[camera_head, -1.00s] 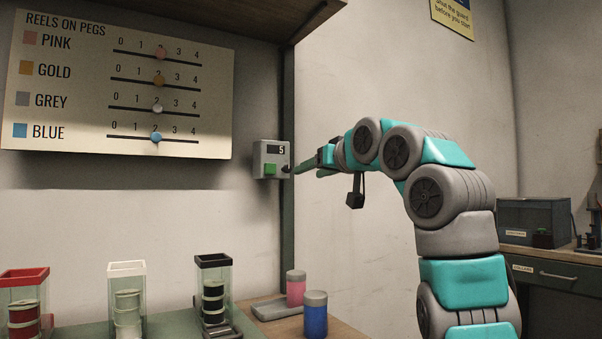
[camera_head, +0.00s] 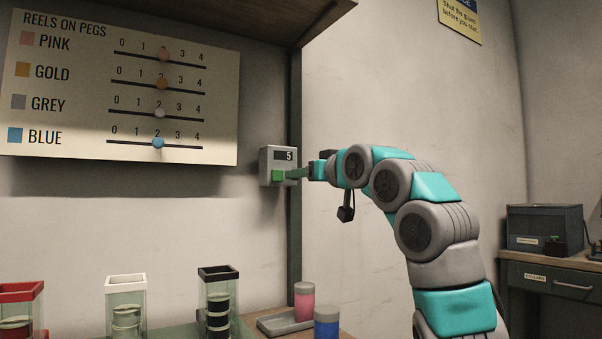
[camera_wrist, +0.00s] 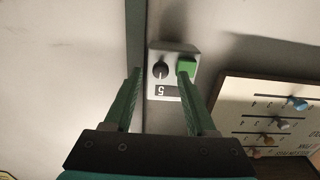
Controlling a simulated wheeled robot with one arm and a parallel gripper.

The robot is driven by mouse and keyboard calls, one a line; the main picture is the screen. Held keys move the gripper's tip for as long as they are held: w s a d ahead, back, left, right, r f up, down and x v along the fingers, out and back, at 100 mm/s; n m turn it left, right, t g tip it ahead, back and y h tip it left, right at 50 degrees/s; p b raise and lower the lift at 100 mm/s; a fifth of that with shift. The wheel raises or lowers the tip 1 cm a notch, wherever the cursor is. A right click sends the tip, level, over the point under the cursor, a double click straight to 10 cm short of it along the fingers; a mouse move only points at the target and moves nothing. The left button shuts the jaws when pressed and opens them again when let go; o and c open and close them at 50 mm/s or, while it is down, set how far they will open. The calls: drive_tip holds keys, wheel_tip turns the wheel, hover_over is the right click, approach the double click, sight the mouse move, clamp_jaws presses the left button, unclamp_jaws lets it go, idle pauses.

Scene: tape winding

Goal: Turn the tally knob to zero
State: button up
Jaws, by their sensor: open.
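The tally box (camera_head: 279,159) is a small grey unit on the wall beside a dark upright post. Its display (camera_head: 285,155) reads 5, and a green button (camera_head: 278,175) sits below it. The black tally knob (camera_wrist: 160,70) shows in the wrist view next to the green button (camera_wrist: 186,66), with the display (camera_wrist: 163,91) upside down. In the head view my gripper hides the knob. My gripper (camera_head: 292,173) is in front of the box; in the wrist view its two green fingers (camera_wrist: 158,78) are apart, with the knob in the gap between them. I cannot tell whether either finger touches anything.
The "Reels on pegs" board (camera_head: 60,110) hangs left of the box, each slider near 2. Below are clear holders of reels (camera_head: 217,300), a grey tray (camera_head: 285,323), and pink (camera_head: 304,303) and blue (camera_head: 326,325) capped jars. A shelf (camera_head: 290,15) overhangs above.

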drive_tip(key=shift+w+a, duration=0.4)
drive_tip(key=shift+w, duration=0.15)
clamp_jaws()
idle(0.4)
